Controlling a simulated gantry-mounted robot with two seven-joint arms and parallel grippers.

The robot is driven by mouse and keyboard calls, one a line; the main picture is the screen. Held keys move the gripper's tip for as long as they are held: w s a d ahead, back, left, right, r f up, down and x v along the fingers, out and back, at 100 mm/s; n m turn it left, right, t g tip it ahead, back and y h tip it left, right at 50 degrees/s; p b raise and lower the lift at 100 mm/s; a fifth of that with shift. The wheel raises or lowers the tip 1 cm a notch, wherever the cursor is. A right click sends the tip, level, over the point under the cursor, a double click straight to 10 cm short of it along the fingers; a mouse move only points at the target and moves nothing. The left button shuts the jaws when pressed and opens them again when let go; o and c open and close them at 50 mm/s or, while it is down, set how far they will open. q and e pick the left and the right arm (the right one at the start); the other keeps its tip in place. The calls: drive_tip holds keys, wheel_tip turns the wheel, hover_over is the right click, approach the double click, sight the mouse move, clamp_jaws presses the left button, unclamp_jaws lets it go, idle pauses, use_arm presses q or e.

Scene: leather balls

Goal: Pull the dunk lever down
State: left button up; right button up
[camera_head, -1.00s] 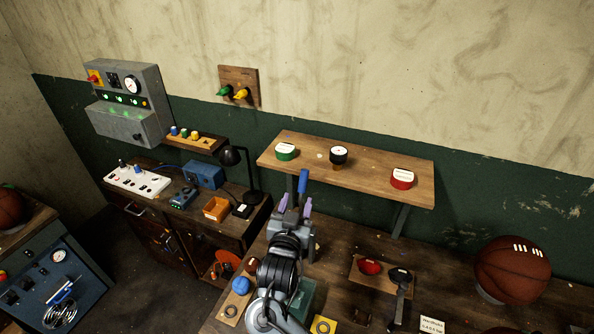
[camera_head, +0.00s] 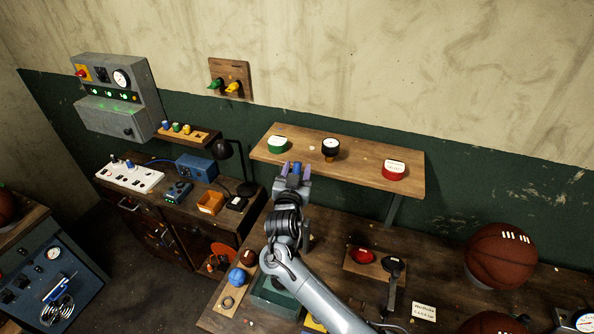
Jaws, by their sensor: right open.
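A blue handle (camera_head: 296,169), which looks like the dunk lever, shows in front of the left end of the wooden shelf. Only its upper part is visible; the rest is hidden behind my right gripper (camera_head: 295,171). That gripper is open, with its purple-tipped fingers on either side of the blue handle. I cannot tell whether they touch it. My left gripper is not in view.
The wooden shelf (camera_head: 375,155) carries a green item (camera_head: 277,145), a black-topped item (camera_head: 330,149) and a red item (camera_head: 393,170). A basketball (camera_head: 501,256) sits at the right. A black lamp (camera_head: 230,150) stands left of the gripper.

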drive_tip(key=shift+w, duration=0.1)
clamp_jaws()
idle(0.3)
drive_tip(key=s+a+f+t+b, duration=0.1)
drive_tip(key=s, duration=0.1)
drive_tip(key=s+a+f+t+b, duration=0.1)
drive_tip(key=s+b, duration=0.1)
drive_tip(key=s, duration=0.1)
drive_tip(key=s+a+f+t+b, duration=0.1)
drive_tip(key=s+b, duration=0.1)
drive_tip(key=shift+s+a+f+n+h, duration=0.2)
drive_tip(key=shift+n+h, duration=0.1)
drive_tip(key=shift+h, duration=0.1)
drive_tip(key=s+a+f+n+t+b, duration=0.1)
drive_tip(key=s+a+f+t+b, duration=0.2)
drive_tip(key=s+b, duration=0.4)
drive_tip(key=shift+a+f+t+b, duration=0.15)
drive_tip(key=shift+f+t+b, duration=0.35)
drive_tip(key=shift+f+b, duration=0.15)
drive_tip(key=shift+s, duration=0.1)
unclamp_jaws()
